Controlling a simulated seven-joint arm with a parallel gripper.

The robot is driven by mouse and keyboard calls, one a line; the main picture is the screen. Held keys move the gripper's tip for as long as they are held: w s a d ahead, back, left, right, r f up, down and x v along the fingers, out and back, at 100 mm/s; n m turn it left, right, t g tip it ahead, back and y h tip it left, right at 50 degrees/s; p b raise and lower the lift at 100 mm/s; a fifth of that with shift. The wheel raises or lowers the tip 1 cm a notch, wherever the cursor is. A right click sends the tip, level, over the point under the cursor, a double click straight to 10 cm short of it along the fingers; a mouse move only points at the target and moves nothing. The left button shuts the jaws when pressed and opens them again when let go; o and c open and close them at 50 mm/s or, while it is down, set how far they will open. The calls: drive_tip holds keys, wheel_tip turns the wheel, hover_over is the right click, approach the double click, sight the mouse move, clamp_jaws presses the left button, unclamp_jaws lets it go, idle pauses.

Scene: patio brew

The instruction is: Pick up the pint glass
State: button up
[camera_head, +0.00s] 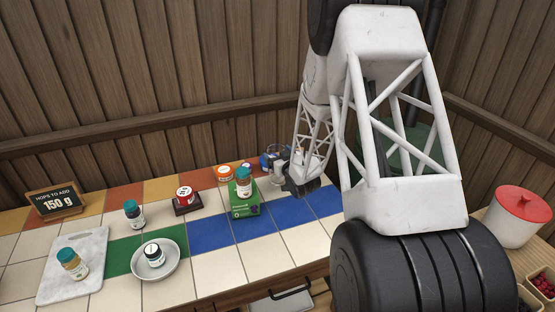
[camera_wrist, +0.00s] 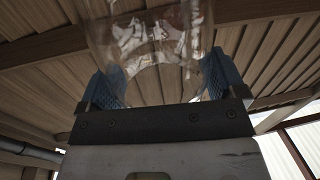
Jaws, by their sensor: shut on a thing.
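The clear pint glass (camera_wrist: 150,35) fills the upper middle of the wrist view. My gripper (camera_wrist: 162,75) is shut on it, with one blue-grey finger pad at each side of its wall. The roof shows through the glass. The top of the glass runs out of the wrist view. In the camera on my body, the hand and the glass cannot be made out clearly; my white arm reaches down to the back of the tiled counter (camera_head: 205,262).
A green box (camera_head: 243,209) with a bottle on it stands near the arm's far end, beside a blue-labelled container (camera_head: 268,161). Further left are a white bowl (camera_head: 172,272), a marble board (camera_head: 93,245), small jars and a sign (camera_head: 56,202). A red-lidded pot (camera_head: 515,218) stands right.

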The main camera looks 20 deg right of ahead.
drive_tip(key=shift+r, duration=0.6)
drive_tip(key=s+a+r, duration=0.1)
drive_tip(key=s+a, duration=0.2)
drive_tip(key=s, duration=1.2)
drive_tip(key=shift+s+r, duration=0.4)
drive_tip(key=shift+d, duration=0.1)
